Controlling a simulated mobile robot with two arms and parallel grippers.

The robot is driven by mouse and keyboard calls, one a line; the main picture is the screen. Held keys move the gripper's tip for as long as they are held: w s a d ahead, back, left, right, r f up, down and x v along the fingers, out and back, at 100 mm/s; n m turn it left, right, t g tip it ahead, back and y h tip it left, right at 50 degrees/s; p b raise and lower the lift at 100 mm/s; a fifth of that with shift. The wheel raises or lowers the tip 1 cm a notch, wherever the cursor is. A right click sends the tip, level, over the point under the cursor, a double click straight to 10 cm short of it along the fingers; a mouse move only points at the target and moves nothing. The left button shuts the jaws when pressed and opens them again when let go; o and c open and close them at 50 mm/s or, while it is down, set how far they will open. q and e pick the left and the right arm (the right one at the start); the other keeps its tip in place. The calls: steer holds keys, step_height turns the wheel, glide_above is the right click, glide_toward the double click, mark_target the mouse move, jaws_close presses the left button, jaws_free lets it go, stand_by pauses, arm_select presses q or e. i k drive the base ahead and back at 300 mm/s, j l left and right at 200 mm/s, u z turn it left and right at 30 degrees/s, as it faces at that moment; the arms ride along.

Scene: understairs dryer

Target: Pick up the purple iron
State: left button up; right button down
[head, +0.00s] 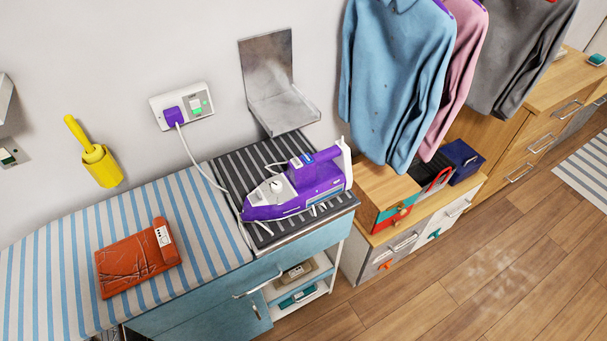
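The purple iron (296,187) has a white and grey upper part. It lies on the dark ribbed mat (233,175) at the right end of the ironing surface. Its tip points left and its heel is at the right, near the mat's right edge. A white cord (202,161) runs from a purple plug (173,117) in the wall socket down to the mat. Neither of my grippers is in the head view.
A metal wall bracket (282,106) stands close behind the iron. A blue shirt (393,77) hangs to the right, above wooden boxes (385,187). Wooden floor (430,301) is clear at front right.

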mark_target(329, 176)
steer(key=u, duration=1.1)
steer(key=z, duration=1.1)
steer(key=l+u, duration=0.1)
steer(key=u, duration=0.8)
steer(key=l+u, duration=0.4)
steer(key=l, duration=0.2)
steer(key=l+u, duration=0.4)
steer(key=l, duration=0.15)
steer(key=k+l+u, duration=0.1)
steer(key=l+u, duration=0.3)
steer(key=l, duration=0.2)
